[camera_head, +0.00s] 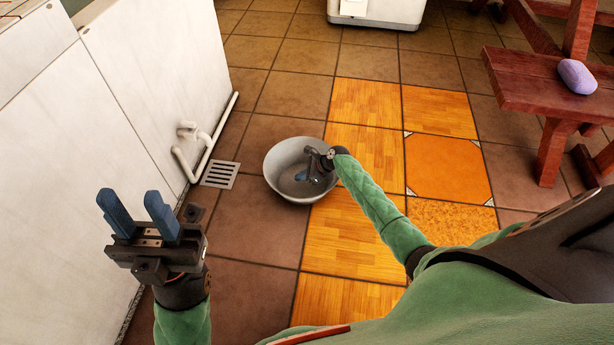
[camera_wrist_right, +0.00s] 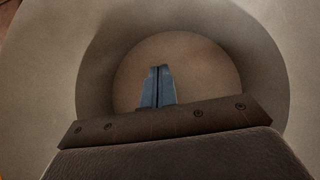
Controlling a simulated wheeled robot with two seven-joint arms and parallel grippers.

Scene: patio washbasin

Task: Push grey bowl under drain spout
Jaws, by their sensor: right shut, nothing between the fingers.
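The grey bowl (camera_head: 283,165) stands upright on the tiled floor in the head view, to the right of the drain spout (camera_head: 185,152). The spout is a pale bent pipe low on the white wall, and a gap of floor lies between it and the bowl. My right gripper (camera_head: 313,178) reaches down over the bowl's right side, inside its outline. In the right wrist view its fingers (camera_wrist_right: 158,88) are shut and empty, with the bowl's inside (camera_wrist_right: 200,65) around and below them. Whether they touch the bowl cannot be told. My left gripper (camera_head: 138,212) is open and empty, raised at the left.
A floor drain grate (camera_head: 219,175) lies between the spout and the bowl. A white wall (camera_head: 110,110) bounds the left. A red wooden bench (camera_head: 540,85) with a purple soap bar (camera_head: 577,76) stands at right. A white appliance (camera_head: 378,12) stands at the back.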

